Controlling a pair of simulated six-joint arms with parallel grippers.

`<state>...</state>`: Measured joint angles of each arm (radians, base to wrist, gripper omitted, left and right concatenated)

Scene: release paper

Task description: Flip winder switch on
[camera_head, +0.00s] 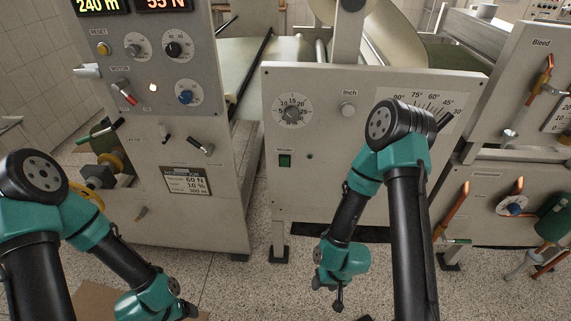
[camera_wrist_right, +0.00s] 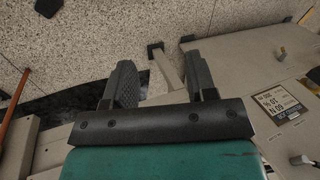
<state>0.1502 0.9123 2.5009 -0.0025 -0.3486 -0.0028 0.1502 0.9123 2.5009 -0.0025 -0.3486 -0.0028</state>
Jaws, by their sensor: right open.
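The winder switch (camera_head: 285,161) is a small green rocker in a dark frame on the lower left of the middle grey panel (camera_head: 330,205), under a small label that seems to read Winder. Whether it is tipped on or off is too small to tell. My right gripper (camera_head: 338,299) hangs below and to the right of the switch, apart from the panel. In the right wrist view its two fingers (camera_wrist_right: 161,88) are spread with nothing between them, and the switch is not visible there. My left gripper (camera_head: 187,311) is low at the bottom edge, small and partly cut off; its jaws are unclear.
The same panel carries a round dial (camera_head: 292,110), an Inch button (camera_head: 347,109) and an angle scale (camera_head: 425,105). A left cabinet (camera_head: 190,225) bears knobs, levers and lit displays. A right cabinet (camera_head: 480,185) has orange-handled valves. Speckled floor (camera_head: 270,285) lies open below.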

